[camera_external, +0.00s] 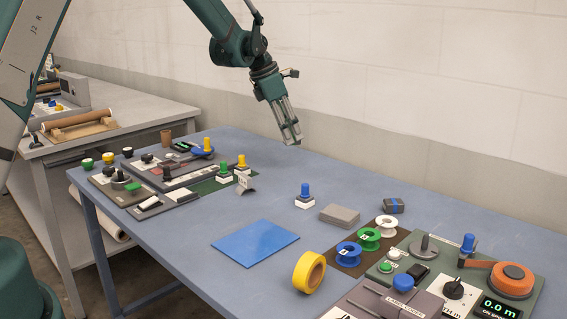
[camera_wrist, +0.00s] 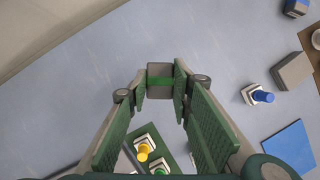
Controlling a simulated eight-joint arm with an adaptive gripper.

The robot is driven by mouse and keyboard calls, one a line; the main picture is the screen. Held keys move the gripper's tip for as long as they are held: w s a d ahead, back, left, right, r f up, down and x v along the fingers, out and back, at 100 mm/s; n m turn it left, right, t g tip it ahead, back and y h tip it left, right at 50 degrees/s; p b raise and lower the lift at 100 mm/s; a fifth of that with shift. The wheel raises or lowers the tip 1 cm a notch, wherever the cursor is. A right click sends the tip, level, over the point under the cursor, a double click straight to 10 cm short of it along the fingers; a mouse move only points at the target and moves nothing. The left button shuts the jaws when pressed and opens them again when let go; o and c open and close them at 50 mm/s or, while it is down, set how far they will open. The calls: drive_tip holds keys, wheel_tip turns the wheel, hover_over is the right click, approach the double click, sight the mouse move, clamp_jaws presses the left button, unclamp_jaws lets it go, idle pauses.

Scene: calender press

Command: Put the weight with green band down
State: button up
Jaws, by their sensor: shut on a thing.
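My gripper (camera_external: 290,136) hangs in the air above the far side of the blue table. In the wrist view my gripper (camera_wrist: 161,76) is shut on a dark grey weight with a green band (camera_wrist: 160,82). The weight sits between the fingertips, with its band running across it. In the external view the weight is mostly hidden by the fingers and hard to make out.
A similar weight with a blue band (camera_external: 394,206) lies at the right, near a grey block (camera_external: 339,215). A blue mat (camera_external: 255,243) lies mid-table. Spools (camera_external: 348,253), yellow tape (camera_external: 309,272) and control panels crowd the right. The table below my gripper looks clear.

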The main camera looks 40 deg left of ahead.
drive_tip(key=d+m+h, duration=0.1)
drive_tip(key=d+m, duration=0.2)
drive_tip(key=d, duration=1.7)
drive_tip(key=shift+r+g, duration=0.15)
drive_tip(key=shift+g, duration=0.15)
drive_tip(key=shift+a, duration=0.1)
drive_tip(key=shift+f, duration=3.15)
drive_tip(key=shift+f+b, duration=0.3)
drive_tip(key=shift+f, duration=1.55)
drive_tip(key=shift+f, duration=0.2)
drive_tip(key=o, duration=1.1)
drive_tip(key=shift+o, duration=0.2)
drive_tip(key=shift+r, duration=0.2)
